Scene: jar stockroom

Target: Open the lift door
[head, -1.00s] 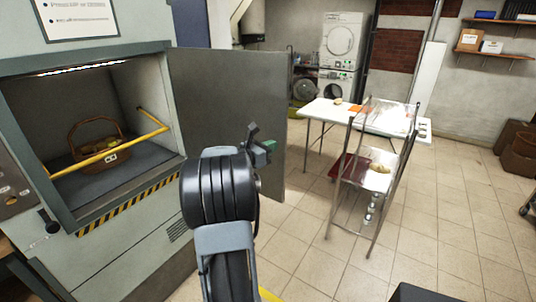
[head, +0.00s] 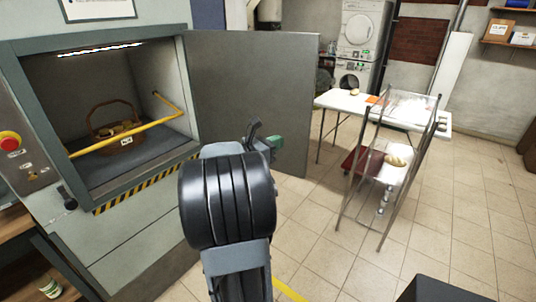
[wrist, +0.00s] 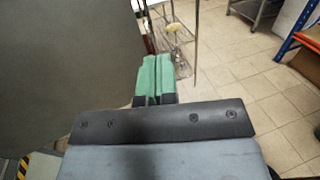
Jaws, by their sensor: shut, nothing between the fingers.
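The lift door (head: 290,95) is a grey panel swung wide open on the right side of the lift opening in the head view. In the wrist view the door (wrist: 65,60) fills the left side. My gripper (wrist: 152,78) has green fingertips pressed together with nothing between them. In the head view my gripper (head: 272,142) is in front of the door's face, near its free edge; I cannot tell whether it touches. Inside the lift (head: 125,205), a wicker basket (head: 113,138) with a label stands behind a yellow bar (head: 130,135).
A wire rack trolley (head: 350,205) with a bread loaf stands right of the door. A white table (head: 345,100) is behind it, with stacked washing machines (head: 360,35) at the back. A red button (head: 9,141) is at the lift's left. Tiled floor is open at right.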

